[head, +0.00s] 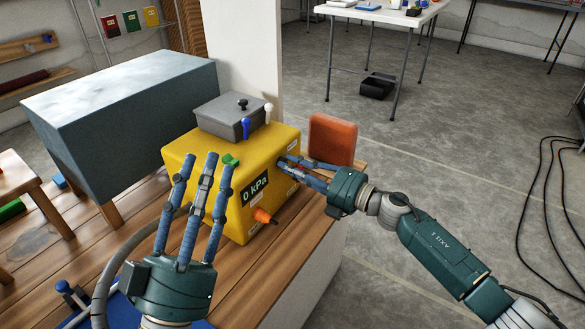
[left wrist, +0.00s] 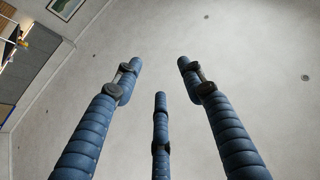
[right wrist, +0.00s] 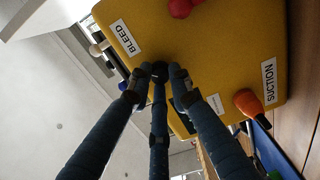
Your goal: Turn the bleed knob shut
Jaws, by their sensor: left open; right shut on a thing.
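The yellow unit (head: 216,150) stands on the wooden bench and its display (head: 255,187) reads 0 kPa. In the right wrist view its side (right wrist: 225,50) carries a BLEED label (right wrist: 123,37) and a SUCTION label (right wrist: 269,80). My right gripper (head: 282,163) is at the unit's right side. In the right wrist view, its three fingertips (right wrist: 160,78) are closed around a small dark knob (right wrist: 160,67) near the BLEED label, mostly hidden by the fingers. My left gripper (head: 200,165) is open and empty, fingers pointing up in front of the unit.
An orange nozzle (head: 264,216) sticks out of the unit's front. A grey lidded box (head: 233,117) sits on top. A red-orange block (head: 332,138) stands just behind my right gripper. A grey-blue block (head: 120,105) is at left. A red knob (right wrist: 181,8) shows in the right wrist view.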

